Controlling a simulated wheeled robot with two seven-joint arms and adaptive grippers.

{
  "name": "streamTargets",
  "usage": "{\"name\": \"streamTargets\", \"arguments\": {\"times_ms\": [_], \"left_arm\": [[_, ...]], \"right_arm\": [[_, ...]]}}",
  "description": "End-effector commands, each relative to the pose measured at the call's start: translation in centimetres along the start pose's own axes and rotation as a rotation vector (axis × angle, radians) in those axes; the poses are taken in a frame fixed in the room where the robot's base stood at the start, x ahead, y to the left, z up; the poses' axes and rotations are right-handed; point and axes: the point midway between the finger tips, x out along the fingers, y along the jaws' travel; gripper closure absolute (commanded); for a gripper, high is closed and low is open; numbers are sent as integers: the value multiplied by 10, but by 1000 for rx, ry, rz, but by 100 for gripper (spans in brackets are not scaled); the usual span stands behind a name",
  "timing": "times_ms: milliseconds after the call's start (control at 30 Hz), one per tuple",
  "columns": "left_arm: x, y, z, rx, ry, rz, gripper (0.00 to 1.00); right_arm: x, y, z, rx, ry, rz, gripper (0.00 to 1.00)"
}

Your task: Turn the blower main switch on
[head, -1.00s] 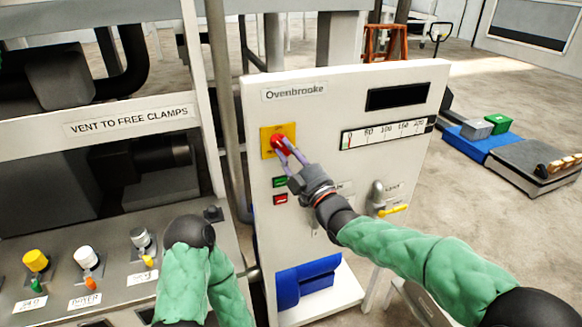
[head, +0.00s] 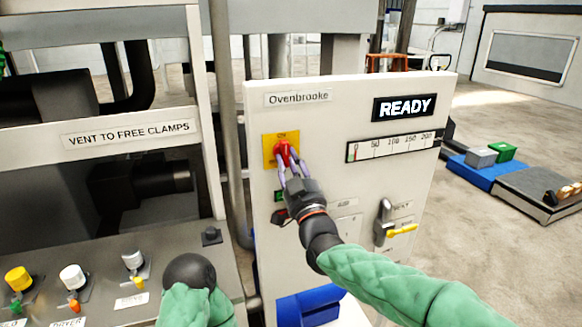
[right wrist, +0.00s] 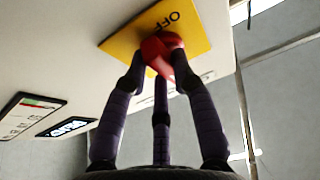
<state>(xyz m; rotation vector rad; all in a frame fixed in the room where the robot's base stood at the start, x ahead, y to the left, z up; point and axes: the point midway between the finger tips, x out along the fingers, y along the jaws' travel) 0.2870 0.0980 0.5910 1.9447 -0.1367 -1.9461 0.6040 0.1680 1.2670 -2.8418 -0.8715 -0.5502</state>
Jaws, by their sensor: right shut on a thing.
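The red rotary switch knob (head: 282,152) sits on a yellow plate (head: 269,151) at the upper left of the white Ovenbrooke panel (head: 300,120). My right gripper (head: 290,164) is shut on the knob. In the right wrist view the fingers close around the red knob (right wrist: 160,52), and the yellow plate (right wrist: 190,30) reads OFF on its visible edge. The panel's display (head: 404,108) is lit and reads READY. My left arm shows at the bottom of the head view, but its gripper is not in view there.
A green button (head: 279,196) and a red one, partly hidden by my right gripper, sit below the knob. A yellow-handled lever (head: 402,230) is at the panel's right. A left console holds several knobs (head: 73,276).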

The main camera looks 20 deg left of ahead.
Motion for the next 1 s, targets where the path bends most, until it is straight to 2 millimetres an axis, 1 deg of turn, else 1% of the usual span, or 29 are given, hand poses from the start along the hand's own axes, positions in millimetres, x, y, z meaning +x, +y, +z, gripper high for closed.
{"name": "streamTargets", "arguments": {"times_ms": [33,400,433,467,500,533,1000], "left_arm": [[0,0,0,0,0,0,60],[0,0,0,0,0,0,60],[0,0,0,0,0,0,60],[0,0,0,0,0,0,60],[0,0,0,0,0,0,60],[0,0,0,0,0,0,60],[0,0,0,0,0,0,60]], "right_arm": [[3,0,-14,4,27,3,100],[3,1,-17,9,31,6,100],[3,1,-17,9,31,6,71],[3,1,-17,9,31,6,62],[3,1,-17,9,31,6,51],[3,2,-16,9,30,6,50],[2,2,-9,8,16,7,50]]}}
